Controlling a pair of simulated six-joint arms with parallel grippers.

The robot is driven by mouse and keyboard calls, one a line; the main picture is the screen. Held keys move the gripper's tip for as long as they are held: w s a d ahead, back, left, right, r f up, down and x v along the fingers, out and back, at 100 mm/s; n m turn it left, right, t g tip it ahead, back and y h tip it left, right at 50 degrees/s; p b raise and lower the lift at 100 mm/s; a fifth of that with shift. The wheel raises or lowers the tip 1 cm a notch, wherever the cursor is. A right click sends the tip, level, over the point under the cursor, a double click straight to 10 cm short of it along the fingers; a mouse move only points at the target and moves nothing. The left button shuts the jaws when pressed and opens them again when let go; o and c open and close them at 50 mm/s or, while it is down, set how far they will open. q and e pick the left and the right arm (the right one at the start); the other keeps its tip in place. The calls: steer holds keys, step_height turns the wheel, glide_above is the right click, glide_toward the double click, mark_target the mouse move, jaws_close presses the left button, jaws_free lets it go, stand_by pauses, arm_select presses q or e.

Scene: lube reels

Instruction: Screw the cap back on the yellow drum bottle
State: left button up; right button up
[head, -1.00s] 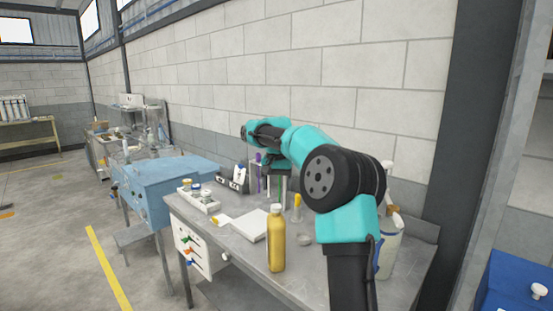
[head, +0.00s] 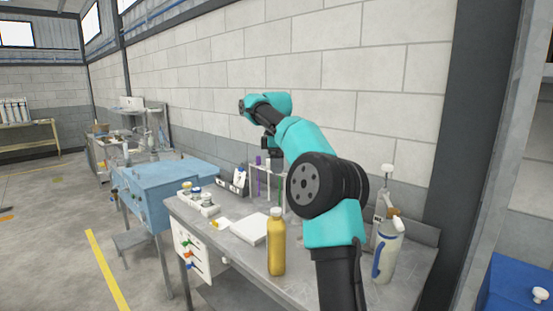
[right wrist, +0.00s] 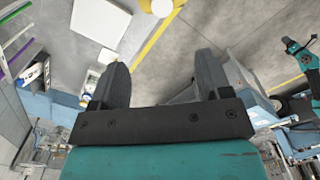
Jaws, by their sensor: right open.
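The yellow drum bottle (head: 277,247) stands upright near the front edge of the grey bench. Its narrow top looks pale; I cannot tell whether that is a cap. In the right wrist view a yellow thing with a round white top (right wrist: 162,7), likely this bottle, is cut by the upper edge. My right gripper (head: 272,157) points down behind the bottle, near the tube rack. In the right wrist view its fingers (right wrist: 163,78) are apart with nothing between them. A teal arm, probably my left, shows at the far right there, its jaws too small to read.
A white pad (head: 252,229) lies left of the bottle. A rack with coloured tubes (head: 258,182) stands behind. White-based jars (head: 197,197) are at the bench's left end. A blue table (head: 160,185) stands further left.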

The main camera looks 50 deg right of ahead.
mark_target(276, 210)
steer(key=n, duration=0.1)
steer(key=r+n, duration=0.1)
steer(key=n, duration=0.2)
steer(key=shift+s+a+r+n, duration=0.1)
steer(key=shift+s+r+n, duration=0.05)
steer(key=shift+r+n, duration=0.2)
step_height(276, 210, down, 17)
steer(key=shift+f, duration=0.2)
stand_by(0.7)
steer(key=c, duration=1)
steer(key=m, duration=0.4)
steer(key=shift+m, duration=0.65)
